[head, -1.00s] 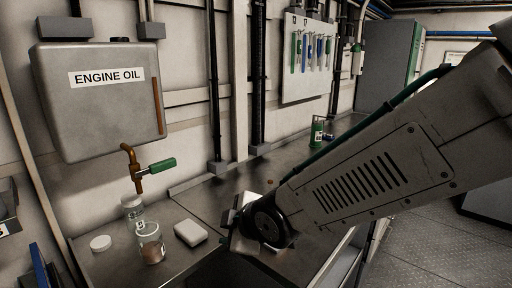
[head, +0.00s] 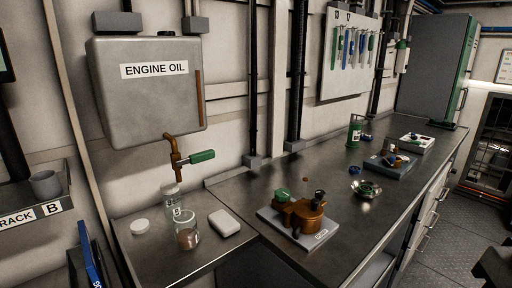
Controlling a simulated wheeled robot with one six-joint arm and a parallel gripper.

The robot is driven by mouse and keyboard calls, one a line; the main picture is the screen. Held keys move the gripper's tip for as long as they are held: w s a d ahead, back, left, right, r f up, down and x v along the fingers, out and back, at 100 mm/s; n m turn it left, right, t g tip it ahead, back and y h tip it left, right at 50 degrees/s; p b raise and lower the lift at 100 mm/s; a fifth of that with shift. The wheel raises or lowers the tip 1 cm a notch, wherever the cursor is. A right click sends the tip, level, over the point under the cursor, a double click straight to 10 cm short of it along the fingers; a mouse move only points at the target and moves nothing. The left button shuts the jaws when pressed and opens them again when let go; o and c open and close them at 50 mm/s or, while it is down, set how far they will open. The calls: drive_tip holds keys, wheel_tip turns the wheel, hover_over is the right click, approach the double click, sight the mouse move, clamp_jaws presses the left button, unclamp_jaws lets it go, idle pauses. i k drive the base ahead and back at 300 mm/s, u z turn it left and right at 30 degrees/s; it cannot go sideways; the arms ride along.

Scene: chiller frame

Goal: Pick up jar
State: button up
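A clear glass jar (head: 187,236) with brown matter at its bottom stands upright on the lower metal counter at the left. No lid shows on it. A round white lid (head: 140,227) lies flat to its left. A second, pale container (head: 171,196) with a label stands just behind the jar, under the oil tap; the jar partly hides its base. I cannot tell whether the two touch. My gripper is not in view.
A white block (head: 224,222) lies close right of the jar. The engine oil tank (head: 150,100) hangs above, with its green-handled tap (head: 200,157) over the containers. A brown pump-like assembly (head: 300,213) sits on the higher counter. The lower counter's front is clear.

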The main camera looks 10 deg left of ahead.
sight(185, 223)
drive_tip(key=u, duration=1.25)
